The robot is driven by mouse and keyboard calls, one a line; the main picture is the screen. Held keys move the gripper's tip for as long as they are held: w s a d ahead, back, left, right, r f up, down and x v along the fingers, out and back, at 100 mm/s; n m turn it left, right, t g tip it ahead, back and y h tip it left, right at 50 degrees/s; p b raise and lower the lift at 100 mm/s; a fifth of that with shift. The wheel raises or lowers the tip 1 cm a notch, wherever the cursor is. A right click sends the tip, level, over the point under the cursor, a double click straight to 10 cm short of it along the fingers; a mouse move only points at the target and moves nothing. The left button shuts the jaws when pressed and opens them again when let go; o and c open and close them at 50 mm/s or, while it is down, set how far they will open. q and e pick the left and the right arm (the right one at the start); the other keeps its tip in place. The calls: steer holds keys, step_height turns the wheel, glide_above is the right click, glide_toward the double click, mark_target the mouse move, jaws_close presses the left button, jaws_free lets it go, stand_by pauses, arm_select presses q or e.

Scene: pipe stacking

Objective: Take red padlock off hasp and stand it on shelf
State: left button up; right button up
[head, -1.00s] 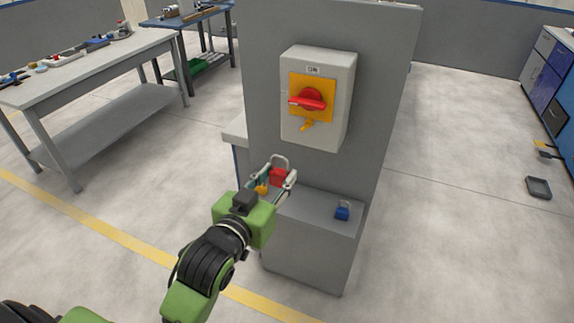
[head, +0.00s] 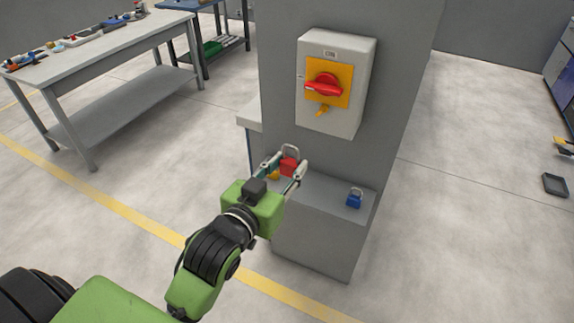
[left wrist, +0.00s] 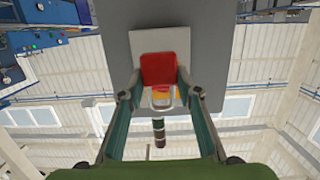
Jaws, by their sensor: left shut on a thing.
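The red padlock (head: 289,167) is upright with its shackle up, between the fingers of my left gripper (head: 292,164). The gripper is shut on its body, over the left part of the grey shelf (head: 325,198). I cannot tell whether the padlock touches the shelf. In the left wrist view the red padlock (left wrist: 158,68) shows between the fingertips, with its shackle pointing down in the picture. The yellow hasp (head: 322,111) hangs empty under the red switch handle (head: 323,88). My right gripper is out of view.
A blue padlock (head: 354,198) stands at the right of the shelf. A yellow thing (head: 273,175) sits at the shelf's left, partly hidden by my gripper. The shelf between red and blue padlocks is clear. A grey panel (head: 390,100) rises behind.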

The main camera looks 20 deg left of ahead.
mark_target(288, 168)
arm_select(q)
steer(key=shift+s, duration=0.1)
steer(key=shift+s+r+p, duration=0.1)
steer(key=shift+s+p, duration=0.35)
steer(key=shift+s, duration=0.8)
steer(key=shift+s+a+p, duration=0.1)
steer(key=shift+s+p, duration=1.8)
steer(key=shift+s, duration=0.55)
